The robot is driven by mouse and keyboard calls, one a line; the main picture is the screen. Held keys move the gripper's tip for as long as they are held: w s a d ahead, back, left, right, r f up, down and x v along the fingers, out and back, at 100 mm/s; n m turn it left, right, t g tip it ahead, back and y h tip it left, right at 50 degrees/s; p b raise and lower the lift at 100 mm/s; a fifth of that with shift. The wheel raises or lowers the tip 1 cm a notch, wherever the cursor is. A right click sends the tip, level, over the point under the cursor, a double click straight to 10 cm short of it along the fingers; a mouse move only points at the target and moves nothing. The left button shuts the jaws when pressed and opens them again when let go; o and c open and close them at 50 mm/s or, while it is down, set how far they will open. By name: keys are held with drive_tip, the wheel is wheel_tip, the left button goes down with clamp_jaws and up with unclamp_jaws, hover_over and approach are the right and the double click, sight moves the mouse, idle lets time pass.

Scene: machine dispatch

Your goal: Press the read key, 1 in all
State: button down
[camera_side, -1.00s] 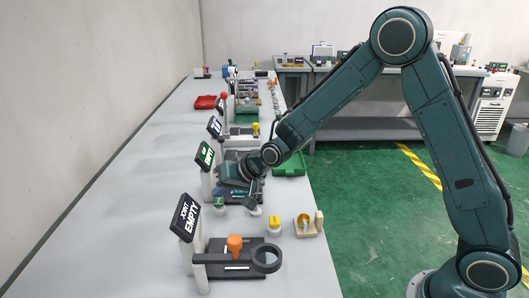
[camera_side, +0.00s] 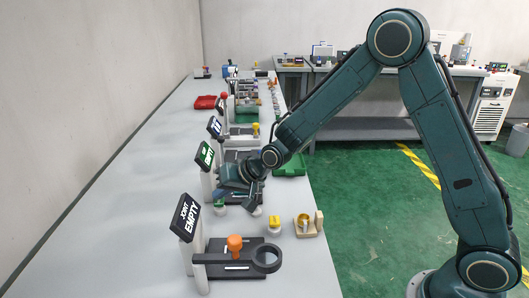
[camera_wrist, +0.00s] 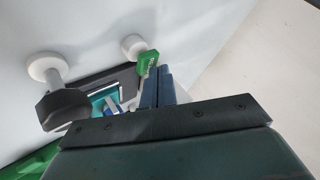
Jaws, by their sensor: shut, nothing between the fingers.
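The key I take as the read key is a small green block (camera_wrist: 148,63) with unreadable light lettering, at a white round post in the wrist view. In the side view a small green piece (camera_side: 248,205) shows at the front of the second station. My gripper (camera_wrist: 162,76) is shut and empty; its dark blue fingers end right beside the green block. I cannot tell whether they touch it. In the side view my gripper (camera_side: 252,193) is low over that station, and my wrist hides much of it.
The station's display (camera_side: 204,155) is lit green. Nearer stands a station whose display (camera_side: 187,217) reads "JOINT EMPTY", with an orange knob (camera_side: 235,243) and a dark ring (camera_side: 266,258). A yellow-topped piece (camera_side: 274,223) stands near it. The table's left side is clear.

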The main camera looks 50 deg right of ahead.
sight(223, 201)
drive_tip(key=shift+s+f, duration=0.25)
drive_tip(key=shift+f, duration=0.55)
idle(1.1)
drive_tip(key=shift+r, duration=1)
drive_tip(key=shift+w+r, duration=0.1)
drive_tip(key=shift+r, duration=0.05)
drive_tip(key=shift+r, duration=2.45)
